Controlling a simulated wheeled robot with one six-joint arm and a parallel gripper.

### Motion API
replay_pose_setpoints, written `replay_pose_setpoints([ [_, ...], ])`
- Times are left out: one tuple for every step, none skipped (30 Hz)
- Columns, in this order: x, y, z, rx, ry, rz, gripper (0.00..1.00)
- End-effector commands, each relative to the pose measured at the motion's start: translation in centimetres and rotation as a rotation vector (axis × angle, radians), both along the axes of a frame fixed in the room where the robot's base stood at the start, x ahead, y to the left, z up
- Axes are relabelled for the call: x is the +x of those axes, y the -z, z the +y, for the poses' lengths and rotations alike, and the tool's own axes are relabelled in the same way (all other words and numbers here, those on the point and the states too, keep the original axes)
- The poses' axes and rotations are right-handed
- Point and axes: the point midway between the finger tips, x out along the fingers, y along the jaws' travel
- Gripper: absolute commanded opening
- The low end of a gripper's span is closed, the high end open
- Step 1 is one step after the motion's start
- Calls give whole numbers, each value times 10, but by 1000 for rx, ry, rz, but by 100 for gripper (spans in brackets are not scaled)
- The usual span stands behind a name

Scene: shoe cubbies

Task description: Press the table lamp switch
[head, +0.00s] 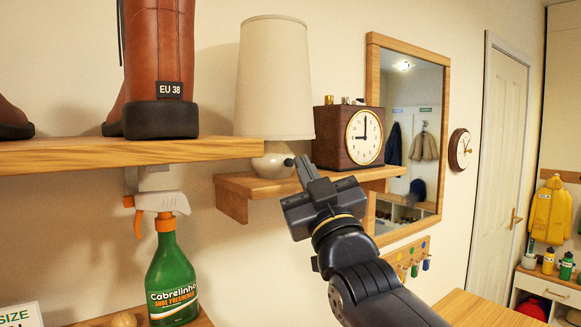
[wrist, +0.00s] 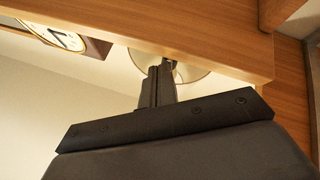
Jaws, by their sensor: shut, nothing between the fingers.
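The table lamp has a tall cream shade (head: 273,80) and a rounded pale base (head: 268,165). It stands on a small wooden shelf (head: 235,187) in the head view. My gripper (head: 304,168) is shut and empty, its fingertips just in front of the right side of the lamp base. A small dark round tip shows at the base beside the fingers; I cannot tell whether it is the switch. In the wrist view, my fingers (wrist: 158,84) point at the pale lamp (wrist: 195,70), partly hidden behind them and the shelf board (wrist: 190,28). Contact cannot be told.
A brown box clock (head: 333,135) stands right of the lamp. A longer shelf (head: 120,152) with brown boots (head: 155,60) is at the left, a green spray bottle (head: 172,275) below it. A framed mirror (head: 372,75) hangs beyond the clock.

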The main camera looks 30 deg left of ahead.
Motion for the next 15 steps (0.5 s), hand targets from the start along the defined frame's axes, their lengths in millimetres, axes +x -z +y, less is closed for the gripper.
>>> replay_pose_setpoints([
  [0, 0, 0, 0, 0, 0, 0],
  [0, 0, 0, 0, 0, 0, 0],
  [0, 0, 0, 0, 0, 0, 0],
  [0, 0, 0, 0, 0, 0, 0],
  [0, 0, -1, 0, 0, 0, 0],
  [-1, 0, -2, 1, 0, -1, 0],
  [-2, 0, -4, 1, 1, -1, 0],
  [-3, 1, -7, 1, 1, -2, 0],
  [-5, 1, -10, 2, 0, -1, 0],
  [-6, 2, -13, 1, 0, -1, 0],
  [-8, 2, -16, 1, 1, -2, 0],
  [-10, 2, -19, 1, 2, -2, 0],
  [-11, 2, -22, 1, 2, -1, 0],
  [-12, 2, -25, 1, 2, -1, 0],
  [-14, 1, -29, 2, 2, -2, 0],
])
